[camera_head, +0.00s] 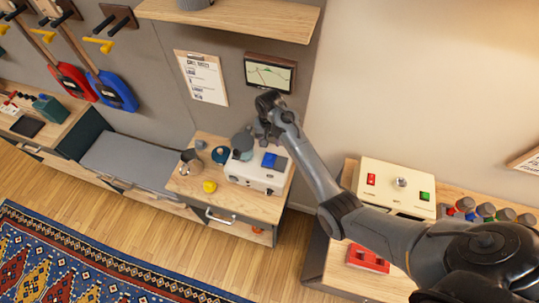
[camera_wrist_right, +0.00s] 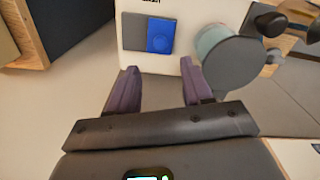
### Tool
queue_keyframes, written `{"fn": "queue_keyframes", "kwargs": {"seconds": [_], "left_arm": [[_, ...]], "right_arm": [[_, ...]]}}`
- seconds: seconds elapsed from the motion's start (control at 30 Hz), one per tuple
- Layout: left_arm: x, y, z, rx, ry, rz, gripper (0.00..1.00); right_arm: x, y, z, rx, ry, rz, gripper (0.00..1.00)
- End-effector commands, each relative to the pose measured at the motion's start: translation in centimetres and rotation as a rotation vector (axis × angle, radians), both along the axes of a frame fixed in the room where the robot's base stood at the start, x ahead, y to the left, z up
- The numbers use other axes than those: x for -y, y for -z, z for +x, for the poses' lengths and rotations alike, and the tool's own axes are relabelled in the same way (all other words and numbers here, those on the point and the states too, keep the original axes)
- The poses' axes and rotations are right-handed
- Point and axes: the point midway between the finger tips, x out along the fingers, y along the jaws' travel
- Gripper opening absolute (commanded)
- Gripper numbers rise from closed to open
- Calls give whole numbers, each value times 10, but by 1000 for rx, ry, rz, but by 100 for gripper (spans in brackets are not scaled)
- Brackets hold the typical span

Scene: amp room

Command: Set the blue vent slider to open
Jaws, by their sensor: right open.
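The blue vent slider (camera_head: 269,160) is a blue square block on the white box (camera_head: 256,177) on the small wooden cabinet. In the right wrist view the slider (camera_wrist_right: 161,36) covers the right part of a dark grey plate (camera_wrist_right: 134,32); bare grey shows to its left. My right gripper (camera_head: 262,130) is over the box, close to its back. In the wrist view my right gripper (camera_wrist_right: 158,66) has its two purple fingers apart with nothing between them. The slider lies beyond the fingertips, apart from them. The lettering by the slider is cut off. My left gripper is not in view.
A round grey-teal cylinder (camera_wrist_right: 218,47) stands beside the slider, near the right finger. A yellow item (camera_head: 209,186) and a brown-grey cup (camera_head: 191,161) stand left of the box. Another cream box (camera_head: 397,187) with red and green switches is at the right.

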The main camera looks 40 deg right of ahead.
Motion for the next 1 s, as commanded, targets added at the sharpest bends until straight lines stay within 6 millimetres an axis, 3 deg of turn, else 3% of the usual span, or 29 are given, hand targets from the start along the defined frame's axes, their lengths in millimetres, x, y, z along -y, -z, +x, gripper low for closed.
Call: {"fn": "queue_keyframes", "kwargs": {"seconds": [0.5, 0.7, 1.0], "left_arm": [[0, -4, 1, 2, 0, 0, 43], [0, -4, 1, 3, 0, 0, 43], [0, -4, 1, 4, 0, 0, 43]], "right_arm": [[1, 78, -1, -2, 0, -1, 50], [0, 93, -1, -1, -1, -1, 50], [0, 97, -1, 0, -1, -1, 50]]}}
